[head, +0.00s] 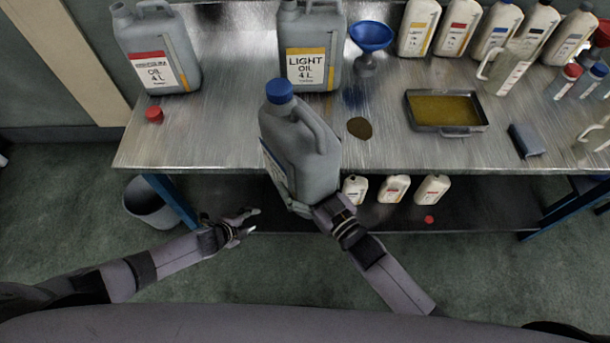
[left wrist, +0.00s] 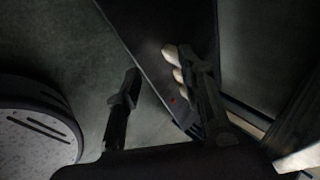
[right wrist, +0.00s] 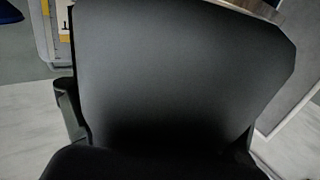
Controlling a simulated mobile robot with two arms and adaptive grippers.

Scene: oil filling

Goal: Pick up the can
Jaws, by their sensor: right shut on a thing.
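A grey can with a blue cap (head: 302,146) is held up in front of the table's front edge in the head view, slightly tilted. My right gripper (head: 296,203) is shut on its lower part; the can hides much of the fingers. In the right wrist view the can's dark side (right wrist: 175,75) fills most of the picture. My left gripper (head: 250,221) is open and empty, low in front of the table and left of the can. Its spread fingers also show in the left wrist view (left wrist: 158,88). Two more grey cans stand on the table: one labelled LIGHT OIL (head: 307,45), one with a red label (head: 158,50).
The metal table (head: 225,135) carries a blue funnel (head: 370,38), a tray of yellow liquid (head: 445,110), a dark spill (head: 359,128), a red cap (head: 154,114) and several bottles at the back right. Small bottles (head: 394,188) stand on the lower shelf. A bin (head: 150,203) stands at left.

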